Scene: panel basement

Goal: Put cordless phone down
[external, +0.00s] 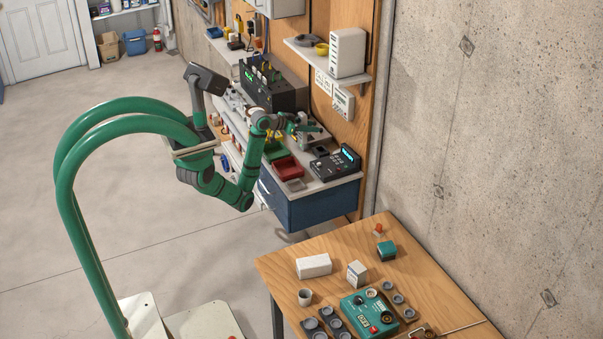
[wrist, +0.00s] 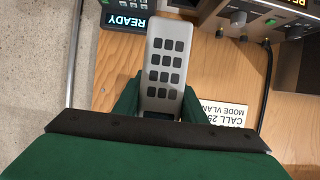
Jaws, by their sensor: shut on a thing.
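The cordless phone (wrist: 167,62) is a light grey handset with several dark square keys. In the wrist view it lies between the green fingers of my gripper (wrist: 160,102), with its lower end partly hidden by the gripper body. My gripper (external: 303,125) is shut on it, above the workbench against the wooden panel in the external view. The phone is too small to make out clearly there. A black desk unit (external: 337,163) with a lit display stands at the bench's right end. A lit READY display (wrist: 125,22) shows beside the handset in the wrist view.
A red tray (external: 287,168) and a green tray (external: 273,150) lie near the bench front. A black instrument box (external: 272,82) stands further back. A shelf (external: 325,62) with a white box overhangs the bench. A wooden table (external: 420,275) with several items stands in front.

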